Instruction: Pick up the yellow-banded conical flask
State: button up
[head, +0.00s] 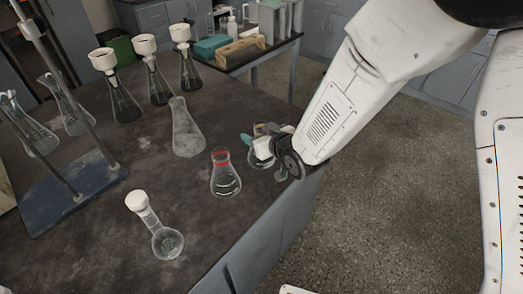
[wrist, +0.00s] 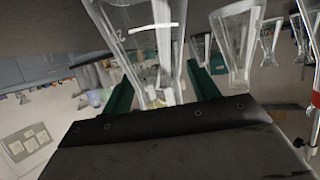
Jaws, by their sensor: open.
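The yellow-banded conical flask (head: 259,161) stands near the right edge of the dark table, mostly hidden in the head view by my gripper (head: 262,152). Only part of its clear body and a bit of yellow show there. In the wrist view, my gripper (wrist: 162,90) has its two green fingers apart, one on each side of a clear flask (wrist: 150,45). A small yellow patch shows low between the fingers. I cannot tell whether either finger touches the glass.
A red-banded conical flask (head: 225,176) stands close by on the left. A plain conical flask (head: 186,130), a round stoppered flask (head: 165,240) and several funnel-topped flasks share the table. A blue-based stand (head: 85,195) is at the left.

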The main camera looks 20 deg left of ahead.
grip_shut()
dwell(0.3)
